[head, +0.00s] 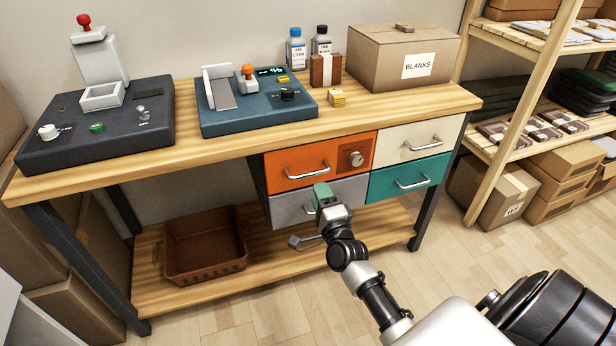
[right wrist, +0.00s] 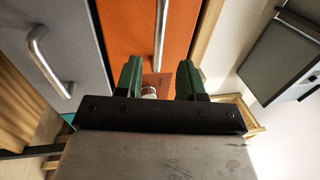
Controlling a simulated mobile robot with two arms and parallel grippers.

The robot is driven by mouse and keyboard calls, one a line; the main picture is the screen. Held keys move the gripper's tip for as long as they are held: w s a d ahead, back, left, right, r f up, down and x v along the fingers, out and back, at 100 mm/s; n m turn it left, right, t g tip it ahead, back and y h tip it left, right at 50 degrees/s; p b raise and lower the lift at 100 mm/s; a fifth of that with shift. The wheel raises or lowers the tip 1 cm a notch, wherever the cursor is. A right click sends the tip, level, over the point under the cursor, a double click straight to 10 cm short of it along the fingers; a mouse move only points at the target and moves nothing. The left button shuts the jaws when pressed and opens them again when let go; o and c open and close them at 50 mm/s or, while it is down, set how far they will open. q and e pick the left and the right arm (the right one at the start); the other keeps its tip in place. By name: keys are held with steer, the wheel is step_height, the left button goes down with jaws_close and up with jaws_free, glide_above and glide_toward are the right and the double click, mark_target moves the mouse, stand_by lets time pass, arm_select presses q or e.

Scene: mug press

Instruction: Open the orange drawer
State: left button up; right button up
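The orange drawer (head: 292,162) is at the upper left of the drawer block under the table, its front looking flush with its neighbours. My right gripper (head: 322,195) is in front of the drawer block, just below and right of that handle. In the right wrist view, the green fingers (right wrist: 159,80) are apart with nothing held. The orange front (right wrist: 133,30) and its handle (right wrist: 160,30) show beyond the gap between them. My left gripper is not in view.
A grey drawer (head: 346,190) lies below, a cream drawer (head: 418,138) and a teal drawer (head: 407,180) to the right. A brown crate (head: 205,255) stands on the lower shelf. A wooden rack (head: 510,120) stands at the right. Floor in front is clear.

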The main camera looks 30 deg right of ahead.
mark_target(310, 175)
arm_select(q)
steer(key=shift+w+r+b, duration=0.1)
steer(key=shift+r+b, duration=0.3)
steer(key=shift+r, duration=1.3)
arm_select(e)
steer(key=shift+x, duration=3.7)
steer(key=shift+f, duration=0.1)
jaws_close()
